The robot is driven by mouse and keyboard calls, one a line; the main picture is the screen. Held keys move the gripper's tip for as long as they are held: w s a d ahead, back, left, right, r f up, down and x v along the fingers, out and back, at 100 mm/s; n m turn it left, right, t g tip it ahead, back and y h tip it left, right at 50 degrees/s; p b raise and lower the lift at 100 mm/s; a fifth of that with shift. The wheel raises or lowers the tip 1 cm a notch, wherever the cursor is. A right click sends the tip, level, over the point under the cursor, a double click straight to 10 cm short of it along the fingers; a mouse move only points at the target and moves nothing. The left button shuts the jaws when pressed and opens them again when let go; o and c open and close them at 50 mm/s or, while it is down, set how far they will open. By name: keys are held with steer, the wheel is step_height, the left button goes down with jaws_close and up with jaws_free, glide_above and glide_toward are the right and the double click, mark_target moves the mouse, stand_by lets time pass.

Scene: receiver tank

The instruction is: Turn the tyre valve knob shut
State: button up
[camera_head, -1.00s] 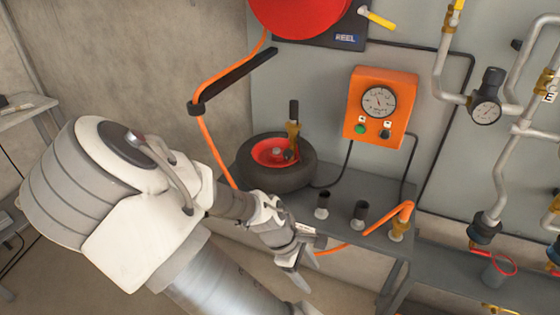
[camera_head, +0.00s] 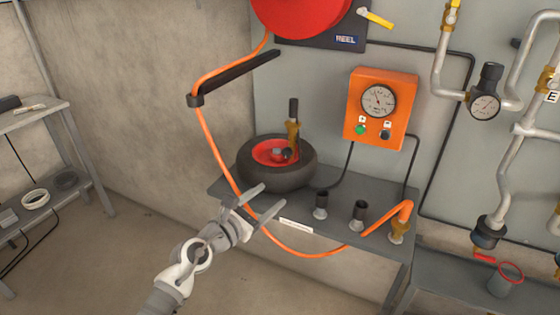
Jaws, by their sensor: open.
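The black tyre (camera_head: 270,181) with a red hub (camera_head: 262,150) lies flat on the left end of the grey bench. A brass valve fitting (camera_head: 292,135) with a black upright top (camera_head: 293,108) stands at the right of the hub. A small grey knob-like part (camera_head: 278,153) shows low beside it, and I cannot tell for sure which part is the valve knob. My gripper (camera_head: 272,196) is open and empty, its fingers spread just in front of and below the tyre in the picture. It looks apart from the valve; the depth between them is unclear.
An orange hose (camera_head: 214,150) hangs left of the tyre and loops along the bench front (camera_head: 325,215). An orange gauge box (camera_head: 380,108) is on the wall. Two short dark-topped fittings (camera_head: 320,205) and a brass fitting (camera_head: 397,231) stand right of the tyre.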

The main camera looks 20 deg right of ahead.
mark_target(286, 154)
steer(key=a+r+n+t, duration=0.2)
steer(key=a, duration=0.2)
steer(key=x, duration=1.8)
steer(key=shift+w+a+r, duration=0.3)
steer(key=shift+w, duration=0.05)
jaws_close()
